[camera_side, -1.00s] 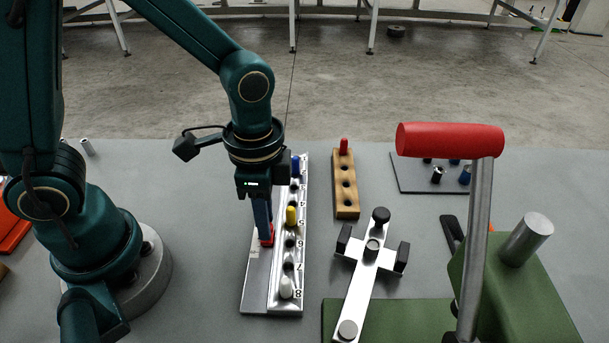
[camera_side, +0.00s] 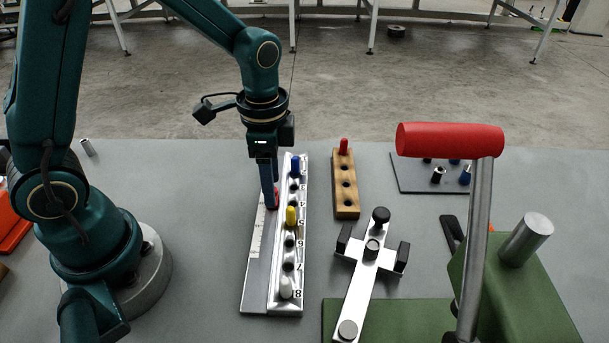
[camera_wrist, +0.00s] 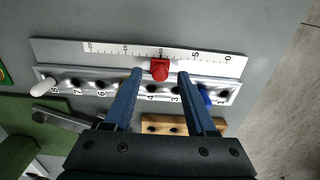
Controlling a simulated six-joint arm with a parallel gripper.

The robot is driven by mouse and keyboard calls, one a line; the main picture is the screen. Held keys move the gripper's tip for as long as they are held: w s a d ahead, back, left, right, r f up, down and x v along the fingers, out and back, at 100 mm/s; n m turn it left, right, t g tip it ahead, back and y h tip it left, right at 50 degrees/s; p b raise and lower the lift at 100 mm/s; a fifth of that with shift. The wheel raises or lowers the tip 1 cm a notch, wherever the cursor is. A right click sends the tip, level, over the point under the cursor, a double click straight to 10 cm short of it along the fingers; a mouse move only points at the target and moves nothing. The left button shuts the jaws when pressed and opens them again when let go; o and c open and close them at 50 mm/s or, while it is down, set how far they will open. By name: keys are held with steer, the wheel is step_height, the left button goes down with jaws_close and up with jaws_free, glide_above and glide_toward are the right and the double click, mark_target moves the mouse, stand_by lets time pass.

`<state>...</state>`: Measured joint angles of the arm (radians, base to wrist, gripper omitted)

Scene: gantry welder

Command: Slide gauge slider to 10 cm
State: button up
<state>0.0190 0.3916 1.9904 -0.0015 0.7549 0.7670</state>
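The gauge slider is a small red block (camera_wrist: 160,70) on the ruler edge of a flat metal gauge (camera_wrist: 70,47). In the wrist view it stands at about the 10 mark, between the printed 15 and 5. My gripper (camera_wrist: 160,73) is open around it, one finger on each side, with a visible gap on both sides. In the side view the red slider (camera_side: 276,197) is partly hidden behind my gripper (camera_side: 270,203), which points down at the gauge's far half.
A numbered peg rail (camera_side: 285,265) with blue, yellow and white pegs lies right beside the gauge. A wooden block (camera_side: 346,205) with a red peg, a metal cross-shaped fixture (camera_side: 360,290) and a red-handled lever (camera_side: 450,140) stand to the right.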

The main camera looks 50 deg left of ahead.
steer(key=shift+r, duration=2.55)
steer(key=shift+r, duration=0.2)
steer(key=s+r+n+t, duration=0.5)
steer(key=s+r+n, duration=0.1)
steer(key=s+n, duration=0.3)
steer(key=shift+s+a+r+t, duration=0.2)
steer(key=shift+s+a+t, duration=0.1)
steer(key=shift+s, duration=0.25)
